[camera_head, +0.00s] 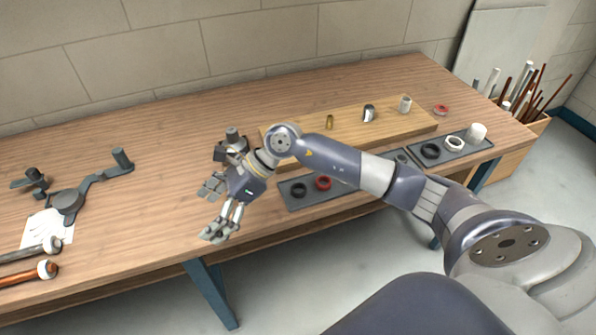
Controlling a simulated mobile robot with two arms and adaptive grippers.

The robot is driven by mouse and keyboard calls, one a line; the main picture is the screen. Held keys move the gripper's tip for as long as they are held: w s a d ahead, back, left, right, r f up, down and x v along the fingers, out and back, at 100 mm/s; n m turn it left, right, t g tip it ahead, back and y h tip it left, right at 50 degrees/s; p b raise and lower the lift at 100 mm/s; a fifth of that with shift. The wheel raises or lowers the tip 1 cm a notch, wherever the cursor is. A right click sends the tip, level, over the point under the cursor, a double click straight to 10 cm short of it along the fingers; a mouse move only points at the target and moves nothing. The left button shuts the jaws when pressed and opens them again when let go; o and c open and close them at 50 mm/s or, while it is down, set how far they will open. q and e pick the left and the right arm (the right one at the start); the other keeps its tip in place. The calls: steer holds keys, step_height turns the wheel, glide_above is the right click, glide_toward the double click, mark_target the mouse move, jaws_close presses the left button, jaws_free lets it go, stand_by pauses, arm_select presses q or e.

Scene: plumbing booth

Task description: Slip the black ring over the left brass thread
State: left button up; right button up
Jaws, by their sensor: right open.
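A black ring (299,190) lies on a dark grey mat (345,197) near the table's front edge, just left of a red ring (323,183). Another black ring (430,150) lies on a second dark mat (474,147) at the right. A small brass thread (330,122) stands upright on the wooden board (425,124), with no ring visible on it. My right gripper (214,213) is open and empty, left of the first mat and apart from the rings. My left gripper is not in view.
A white ring (454,143) and white cup (477,132) sit on the right mat. A grey tool (68,203) and pipes (30,275) occupy the left.

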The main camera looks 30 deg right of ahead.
mark_target(299, 190)
steer(key=d+f+h, duration=0.1)
steer(key=d, duration=0.3)
steer(key=w+d+f+n+h, duration=0.1)
steer(key=d+h, duration=0.1)
steer(key=d, duration=0.1)
steer(key=d+g+h, duration=0.1)
steer(key=d+h, duration=0.1)
steer(key=d, duration=0.2)
steer(key=shift+w+d+f, duration=0.15)
steer(key=shift+d+f, duration=0.15)
steer(key=shift+f, duration=0.1)
steer(key=d+h, duration=0.1)
steer(key=d, duration=0.3)
steer(key=d+h, duration=0.2)
steer(key=d, duration=0.2)
steer(key=d+r+g+h, duration=0.1)
steer(key=d, duration=0.3)
steer(key=shift+s+d+n+h, duration=0.1)
steer(key=shift+s+n+h, duration=0.2)
steer(key=shift+h, duration=0.1)
steer(key=shift+f+b, duration=2)
steer(key=shift+f, duration=1.45)
steer(key=c, duration=0.7)
steer(key=o, duration=0.7)
steer(key=shift+r+p, duration=1.7)
steer(key=shift+r, duration=1.35)
